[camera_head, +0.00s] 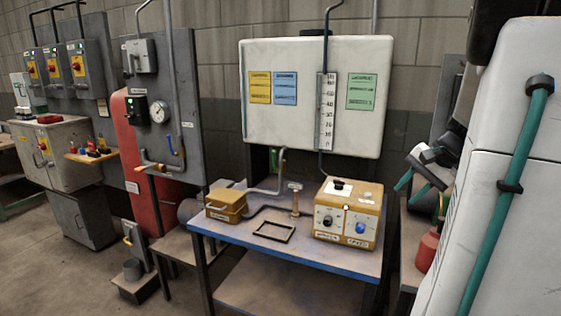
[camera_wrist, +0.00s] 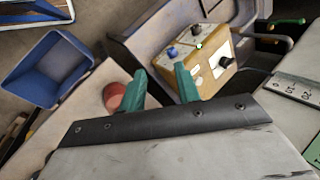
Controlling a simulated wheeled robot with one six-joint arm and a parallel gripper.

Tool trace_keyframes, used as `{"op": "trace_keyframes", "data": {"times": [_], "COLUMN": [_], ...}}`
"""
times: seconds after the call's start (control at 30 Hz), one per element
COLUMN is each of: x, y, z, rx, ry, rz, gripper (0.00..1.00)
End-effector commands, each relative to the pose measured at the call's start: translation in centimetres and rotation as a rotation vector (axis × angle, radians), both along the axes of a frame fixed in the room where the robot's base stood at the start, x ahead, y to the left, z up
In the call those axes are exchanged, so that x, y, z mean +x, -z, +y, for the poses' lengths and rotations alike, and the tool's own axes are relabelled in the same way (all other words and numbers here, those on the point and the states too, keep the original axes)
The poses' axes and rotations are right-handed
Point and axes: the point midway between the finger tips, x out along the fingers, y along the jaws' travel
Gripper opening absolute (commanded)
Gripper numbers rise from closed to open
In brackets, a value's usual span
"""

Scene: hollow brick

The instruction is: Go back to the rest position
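My gripper (camera_wrist: 160,84) shows in the wrist view as two teal fingers standing apart, with nothing held between them. In the head view my gripper (camera_head: 422,182) is at the right, beside my white arm link and to the right of the workbench (camera_head: 310,257). It is raised in the air and touches nothing that I can see. The yellow box with knobs (camera_head: 348,215) stands on the bench, left of my gripper. It also shows beyond the fingers in the wrist view (camera_wrist: 206,62).
A red container (camera_head: 427,250) stands below my gripper; it also shows in the wrist view (camera_wrist: 114,97). A blue bin (camera_wrist: 45,70) is at left there. The bench holds a small yellow case (camera_head: 226,205) and a black frame (camera_head: 273,232). A white panel (camera_head: 300,130) hangs behind. Floor at left is open.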

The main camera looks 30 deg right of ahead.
Motion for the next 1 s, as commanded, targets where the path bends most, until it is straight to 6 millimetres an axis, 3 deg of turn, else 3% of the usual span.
{"op": "trace_keyframes", "data": {"times": [0.03,0.2,0.4,0.7,0.83,1.0], "x": [0.8,0.1,-3.1,-7.4,-7.8,-7.8], "y": [-0.1,0.6,1.4,2.0,1.3,0.9], "z": [4.1,14.8,24.0,32.2,34.5,35.8], "rx": [-0.017,-0.087,-0.223,-0.459,-0.515,-0.540], "ry": [-0.101,-0.399,-0.719,-1.122,-1.220,-1.283], "rz": [0.044,0.193,0.310,0.301,0.235,0.200], "gripper": [0.32,0.32,0.32,0.32,0.32,0.32]}}
